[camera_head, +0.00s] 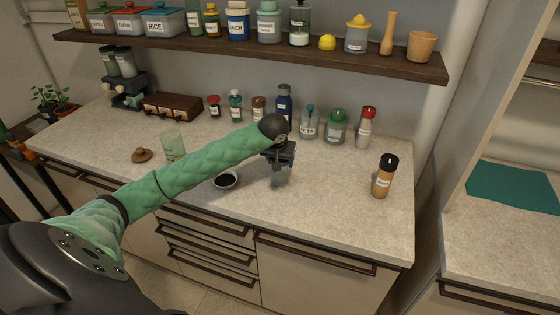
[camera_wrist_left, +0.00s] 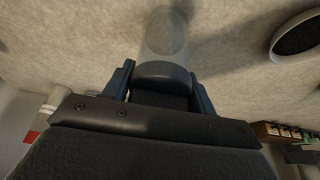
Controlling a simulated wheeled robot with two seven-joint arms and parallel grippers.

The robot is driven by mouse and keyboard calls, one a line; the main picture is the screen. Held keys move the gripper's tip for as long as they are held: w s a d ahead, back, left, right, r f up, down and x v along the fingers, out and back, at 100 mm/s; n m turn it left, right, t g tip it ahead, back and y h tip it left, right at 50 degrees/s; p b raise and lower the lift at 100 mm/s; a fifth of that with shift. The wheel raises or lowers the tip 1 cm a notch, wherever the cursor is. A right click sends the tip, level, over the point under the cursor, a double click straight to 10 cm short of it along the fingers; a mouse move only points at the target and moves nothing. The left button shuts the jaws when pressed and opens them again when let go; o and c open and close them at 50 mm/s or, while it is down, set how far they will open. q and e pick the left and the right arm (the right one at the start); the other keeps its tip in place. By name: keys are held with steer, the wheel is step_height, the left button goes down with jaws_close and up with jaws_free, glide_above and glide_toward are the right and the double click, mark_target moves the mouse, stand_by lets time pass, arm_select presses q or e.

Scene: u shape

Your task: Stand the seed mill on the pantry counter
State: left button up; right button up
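The seed mill is most likely the small mill with a clear body (camera_head: 278,180) and a dark cap under my left gripper. It also shows in the left wrist view (camera_wrist_left: 164,38), with its dark cap (camera_wrist_left: 164,75) between the two blue-grey fingers. My left gripper (camera_head: 279,163) is over the pantry counter (camera_head: 325,185), and its fingers (camera_wrist_left: 163,82) sit close against both sides of the cap. The mill looks about upright, with its base at or just above the counter; contact is unclear. The gripper hides its top in the head view. My right gripper is not in view.
A small dark-filled bowl (camera_head: 225,180) stands left of the mill. A brown mill with a black cap (camera_head: 385,176) stands at the right. Several jars line the wall, including a green-lidded jar (camera_head: 336,127). A green glass (camera_head: 173,145) is behind my arm. The counter's front right is clear.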

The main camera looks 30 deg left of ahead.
arm_select(q)
steer(key=o, duration=0.4)
steer(key=shift+c, duration=0.2)
steer(key=shift+r, duration=0.1)
